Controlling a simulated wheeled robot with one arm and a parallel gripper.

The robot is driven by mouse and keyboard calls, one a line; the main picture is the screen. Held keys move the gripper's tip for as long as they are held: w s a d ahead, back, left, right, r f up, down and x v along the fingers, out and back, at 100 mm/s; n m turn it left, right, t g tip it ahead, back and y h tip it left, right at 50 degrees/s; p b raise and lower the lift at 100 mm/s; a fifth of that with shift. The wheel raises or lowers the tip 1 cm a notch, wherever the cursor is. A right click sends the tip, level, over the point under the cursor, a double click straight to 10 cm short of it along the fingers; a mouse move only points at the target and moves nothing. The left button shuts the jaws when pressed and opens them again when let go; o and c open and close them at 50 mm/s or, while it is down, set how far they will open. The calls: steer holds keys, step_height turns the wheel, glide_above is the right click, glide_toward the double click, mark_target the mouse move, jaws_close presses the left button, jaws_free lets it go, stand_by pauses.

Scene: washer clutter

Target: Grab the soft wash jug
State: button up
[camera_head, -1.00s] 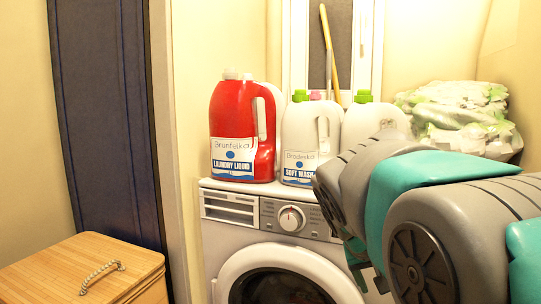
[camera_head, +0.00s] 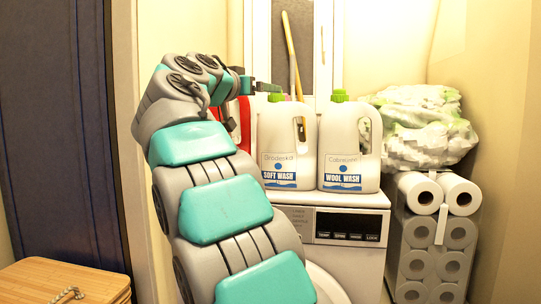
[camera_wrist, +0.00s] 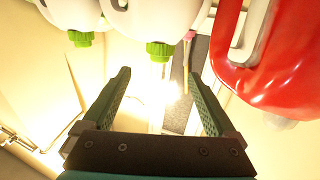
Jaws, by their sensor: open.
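The soft wash jug (camera_head: 287,150) is white with a green cap and a blue-and-white label. It stands upright on the washer, between the red jug and the wool wash jug. In the wrist view, the middle white jug with a green cap (camera_wrist: 160,50) appears to be it, upside down in the picture. My gripper (camera_head: 266,87) is at the height of its cap, at the cap's left. In the wrist view my gripper (camera_wrist: 158,74) has its fingers wide apart with nothing between them. Whether a finger touches the cap cannot be told.
The wool wash jug (camera_head: 349,150) stands close on the right. The red jug (camera_wrist: 275,60) is mostly hidden by my arm in the head view. Bagged items (camera_head: 425,125) sit above toilet rolls (camera_head: 437,240) at right. A wooden box (camera_head: 65,282) is at lower left.

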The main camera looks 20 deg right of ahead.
mark_target(273, 102)
steer(key=p+x, duration=0.2)
steer(key=x, duration=0.5)
steer(key=shift+w+d+f, duration=0.15)
steer(key=shift+w+d, duration=0.1)
steer(key=shift+d, duration=0.05)
steer(key=shift+f, duration=0.1)
jaws_close()
stand_by(0.4)
